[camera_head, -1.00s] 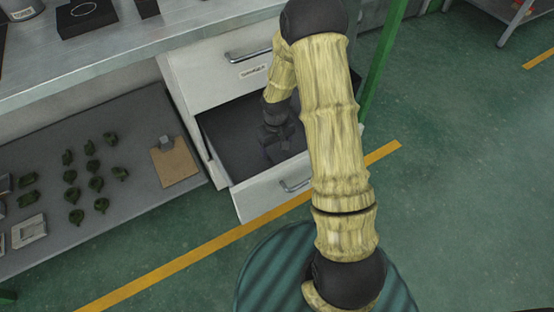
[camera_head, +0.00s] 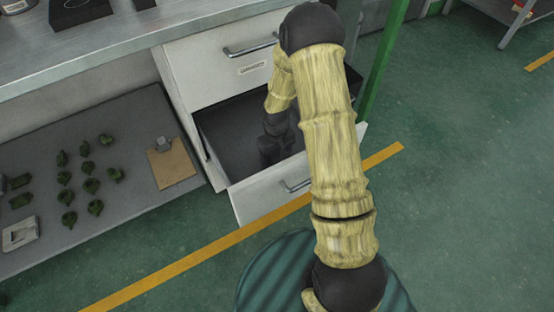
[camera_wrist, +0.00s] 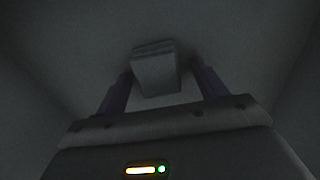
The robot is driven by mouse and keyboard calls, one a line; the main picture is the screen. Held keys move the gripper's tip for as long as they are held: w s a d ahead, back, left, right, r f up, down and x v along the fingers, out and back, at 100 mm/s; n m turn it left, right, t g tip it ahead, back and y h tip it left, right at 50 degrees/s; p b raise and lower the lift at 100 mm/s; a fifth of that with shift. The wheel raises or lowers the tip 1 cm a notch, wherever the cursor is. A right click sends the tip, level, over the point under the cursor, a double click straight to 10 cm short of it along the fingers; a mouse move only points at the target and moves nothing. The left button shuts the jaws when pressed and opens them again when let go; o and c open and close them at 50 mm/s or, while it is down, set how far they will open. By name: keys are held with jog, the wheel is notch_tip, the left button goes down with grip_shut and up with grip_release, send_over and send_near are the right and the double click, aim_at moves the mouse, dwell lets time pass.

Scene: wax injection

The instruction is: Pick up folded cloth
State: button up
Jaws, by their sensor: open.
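In the wrist view, the folded cloth (camera_wrist: 155,75) is a small pale grey folded block in the dark drawer. My gripper (camera_wrist: 160,82) is open, its two fingers on either side of the cloth's near part. I cannot tell whether the fingers touch it. In the head view, my gripper (camera_head: 277,150) is down inside the open lower drawer (camera_head: 228,130). The cloth is hidden there by my arm and the drawer's shade.
The drawer front (camera_head: 262,195) stands pulled out, and its walls surround my gripper. A closed upper drawer (camera_head: 225,70) and the worktop (camera_head: 160,32) are above. A lower shelf (camera_head: 125,205) at left holds several green pieces and a clipboard (camera_head: 171,165).

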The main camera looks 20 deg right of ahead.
jog(key=c, duration=1.1)
jog(key=shift+r, duration=0.1)
jog(key=shift+c, duration=0.2)
notch_tip(320, 180, up, 10)
jog(key=p, duration=0.5)
jog(key=o, duration=0.5)
jog(key=c, duration=0.3)
notch_tip(320, 180, up, 52)
jog(key=m+p, duration=0.3)
jog(key=p, duration=5.9)
send_over(276, 156)
jog(key=s, duration=0.1)
jog(key=shift+c, duration=0.2)
jog(key=shift+s+f, duration=0.15)
jog(key=shift+f, duration=0.1)
